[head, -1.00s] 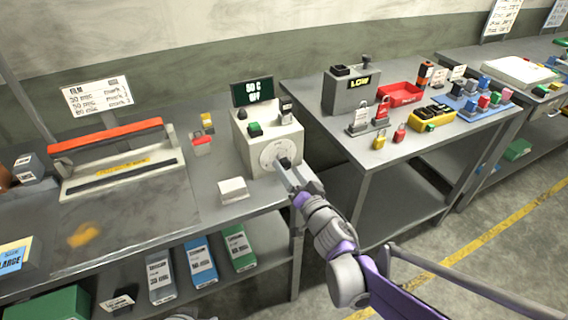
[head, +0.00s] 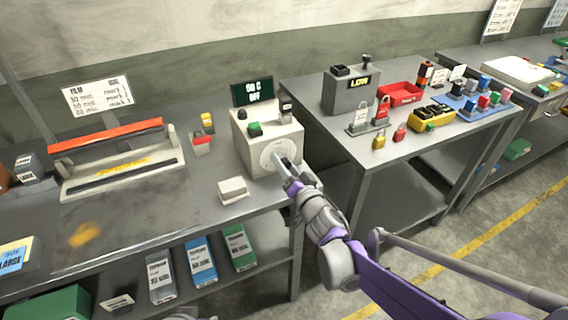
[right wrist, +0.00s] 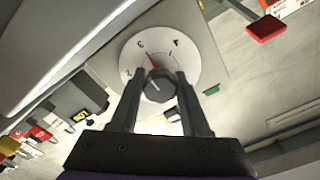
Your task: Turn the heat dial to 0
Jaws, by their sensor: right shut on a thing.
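The heat dial is a white numbered disc (head: 273,157) on the front of a pale control box (head: 249,152). In the right wrist view the disc (right wrist: 190,65) shows 2, 3 and 4, and a red mark sits near the 3. My right gripper (head: 282,163) reaches the dial from the lower right. In the right wrist view its fingers (right wrist: 159,78) are closed on either side of the dark round knob (right wrist: 160,88). The lower part of the disc is hidden by the fingers. A dark display (head: 252,92) behind the box shows small green text, with OFF on its lower line.
A bar sealer with a red handle (head: 106,135) stands left on the same bench. A small white block (head: 233,190) lies just in front of the box. A second bench (head: 345,148) at right holds a grey unit (head: 350,92), padlocks and a red tray (head: 400,94).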

